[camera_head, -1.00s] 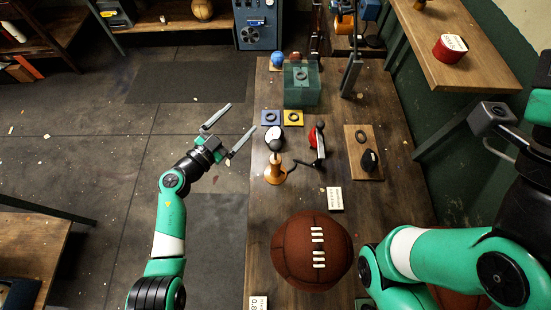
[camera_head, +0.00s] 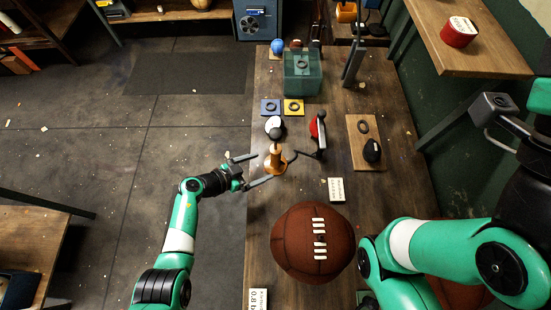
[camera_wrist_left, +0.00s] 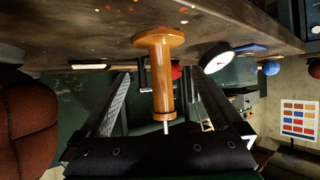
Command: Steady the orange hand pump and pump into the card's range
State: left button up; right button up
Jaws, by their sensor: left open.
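The orange hand pump (camera_head: 275,160) stands upright on the left part of the table. In the left wrist view the pump (camera_wrist_left: 157,80) appears upside down between the fingers. My left gripper (camera_head: 264,169) is open, with its fingers on either side of the pump; contact cannot be told. A round white-faced gauge (camera_head: 273,124) is just behind the pump and shows in the left wrist view (camera_wrist_left: 216,57); its reading is too small. A card (camera_head: 258,300) reading about "0.8 b" is at the near edge, cut off. Another white card (camera_head: 337,190) has unreadable text. My right gripper is out of sight.
A brown laced ball (camera_head: 313,243) sits in front of the pump. A red and black tool (camera_head: 318,135) lies right of the pump. A wooden board (camera_head: 365,155), blue and yellow pads with rings (camera_head: 293,107), and a green translucent box (camera_head: 302,85) stand farther back.

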aim_at(273, 162)
pick_arm(q)
jog(key=b+x, duration=0.4)
jog(key=x, duration=0.1)
jog(key=shift+w+d+f, duration=0.1)
jog(key=shift+f, duration=0.25)
jog(key=shift+w+d+f+b, duration=0.1)
jog(key=shift+w+d+b, duration=0.25)
jog(key=shift+d+b, duration=0.2)
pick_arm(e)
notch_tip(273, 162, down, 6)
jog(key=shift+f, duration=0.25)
pick_arm(q)
jog(key=shift+a, duration=0.1)
jog(key=c, duration=1.3)
jog(key=shift+c, duration=0.2)
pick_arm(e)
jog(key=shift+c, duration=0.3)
